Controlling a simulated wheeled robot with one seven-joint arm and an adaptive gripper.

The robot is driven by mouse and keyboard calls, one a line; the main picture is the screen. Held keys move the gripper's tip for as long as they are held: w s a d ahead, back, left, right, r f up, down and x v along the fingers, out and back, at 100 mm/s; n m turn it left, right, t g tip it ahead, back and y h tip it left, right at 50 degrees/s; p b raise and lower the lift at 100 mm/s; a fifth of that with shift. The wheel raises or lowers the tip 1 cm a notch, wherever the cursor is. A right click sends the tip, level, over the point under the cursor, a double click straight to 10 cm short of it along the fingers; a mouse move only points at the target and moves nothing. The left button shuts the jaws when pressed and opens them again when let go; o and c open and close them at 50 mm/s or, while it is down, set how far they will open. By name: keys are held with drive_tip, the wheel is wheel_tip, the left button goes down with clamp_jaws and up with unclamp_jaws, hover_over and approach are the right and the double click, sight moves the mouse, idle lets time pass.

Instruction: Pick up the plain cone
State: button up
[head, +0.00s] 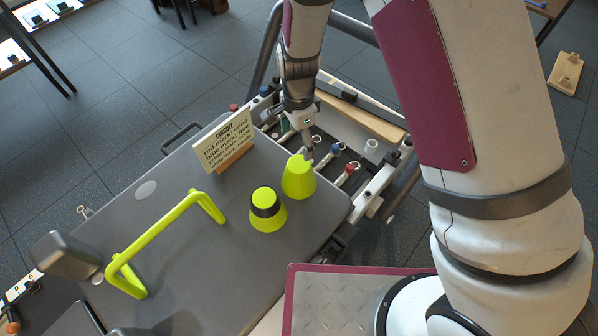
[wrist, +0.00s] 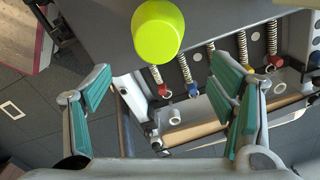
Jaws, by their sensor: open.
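The plain cone (head: 298,180) is all yellow-green and stands upright on the grey carriage top near its right end. It also shows in the wrist view (wrist: 158,30), at the top centre, seen from above. My gripper (wrist: 165,88) is open, with its teal-padded fingers wide apart and nothing between them. The cone lies ahead of the fingertips, between their lines, and is not touched by them in the wrist view. In the head view my gripper (head: 308,150) is just behind the cone, and its fingers are partly hidden.
A second cone with a black band (head: 267,210) stands just left of the plain one. A sign on a wooden block (head: 226,145) stands behind it. A yellow-green bar handle (head: 165,235) rises from the carriage (head: 190,260). Springs (wrist: 187,75) lie beside the carriage edge.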

sight(299, 164)
wheel_tip(299, 164, down, 6)
drive_tip(key=shift+f+b, duration=0.1)
drive_tip(key=shift+b, duration=0.45)
drive_tip(key=shift+s+f+b, duration=0.15)
drive_tip(key=shift+f+b, duration=0.25)
drive_tip(key=shift+f, duration=0.95)
drive_tip(key=shift+s+f+b, duration=0.1)
drive_tip(key=shift+f+b, duration=0.25)
drive_tip(key=shift+f, duration=0.95)
drive_tip(key=shift+c, duration=0.3)
drive_tip(key=shift+d, duration=0.1)
drive_tip(key=c, duration=1)
drive_tip(key=shift+r, duration=0.1)
drive_tip(key=shift+c, duration=0.2)
